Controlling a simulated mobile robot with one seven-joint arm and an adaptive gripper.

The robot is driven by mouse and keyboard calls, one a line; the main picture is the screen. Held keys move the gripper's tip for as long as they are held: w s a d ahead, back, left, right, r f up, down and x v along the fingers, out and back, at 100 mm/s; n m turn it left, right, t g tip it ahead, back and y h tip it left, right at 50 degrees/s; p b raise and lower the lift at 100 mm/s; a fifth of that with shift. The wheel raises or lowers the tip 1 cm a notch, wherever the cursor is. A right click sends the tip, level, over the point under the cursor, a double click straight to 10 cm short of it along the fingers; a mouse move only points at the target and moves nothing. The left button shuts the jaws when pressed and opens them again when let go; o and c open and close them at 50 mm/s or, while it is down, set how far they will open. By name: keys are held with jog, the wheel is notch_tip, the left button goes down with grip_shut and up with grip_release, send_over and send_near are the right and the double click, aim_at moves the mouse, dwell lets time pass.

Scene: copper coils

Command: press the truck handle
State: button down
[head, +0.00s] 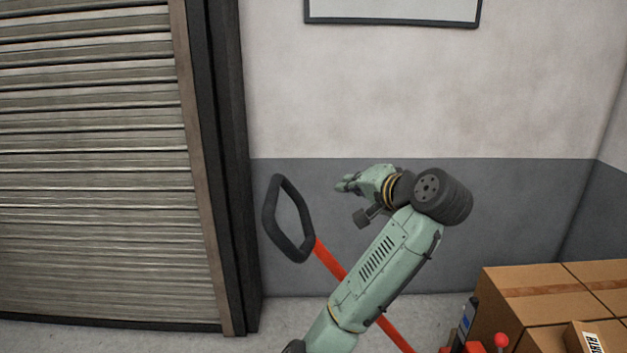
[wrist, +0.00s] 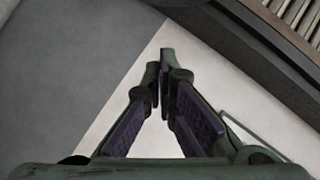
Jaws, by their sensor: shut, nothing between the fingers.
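The truck handle (head: 289,218) is a black loop at the top of a red bar (head: 330,260), tilted up to the left in the head view. My gripper (head: 345,185) is to the right of the loop and at about the height of its upper part, with its fingers pointing left. It looks apart from the loop, though the depth between them is hard to tell. The fingers are shut and empty, and their tips (wrist: 165,66) meet in the wrist view. My arm hides part of the red bar. The handle cannot be made out in the wrist view.
Cardboard boxes (head: 530,295) are stacked at the lower right, beside red truck parts (head: 480,345). A ribbed roller shutter (head: 95,170) fills the left side. A grey and white wall (head: 510,200) stands behind, with a framed panel (head: 395,10) above. Some bare floor (head: 285,312) shows below the handle.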

jog(key=shift+s, duration=0.15)
jog(key=shift+f, duration=0.1)
jog(key=s+a+f+b+x, duration=0.1)
jog(key=b+x, duration=0.4)
jog(key=x, duration=0.7)
jog(key=shift+a+f+b, duration=0.4)
jog(key=shift+a, duration=0.25)
